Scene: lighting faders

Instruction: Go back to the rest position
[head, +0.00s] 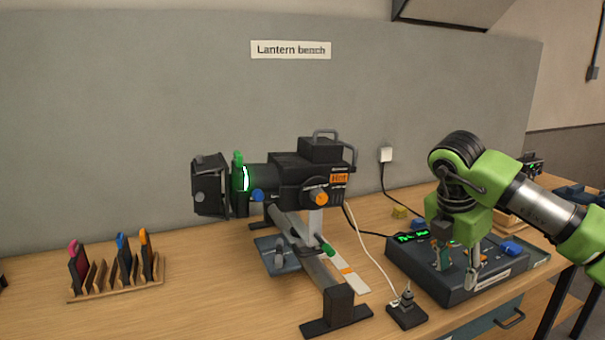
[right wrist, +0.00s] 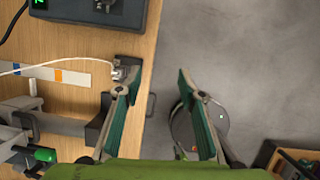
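My right gripper (head: 457,272) comes in from the right in the head view and hangs fingers down over the dark fader console (head: 428,277), hiding part of its top. In the right wrist view the two fingers of my right gripper (right wrist: 156,90) are spread apart with nothing between them. Bench edge and floor show below the gap. Whether the fingers touch the console cannot be told. The console has a green lit display (head: 412,236) and shows as a dark corner at the top left of the wrist view. My left gripper is not in view.
A black lantern (head: 305,180) on a stand (head: 335,290) is left of the console on the wooden bench (head: 220,315). A small dark block with a connector (head: 407,310) and white cable sits at the console's left. A wooden rack (head: 115,285) holds coloured-tab pieces.

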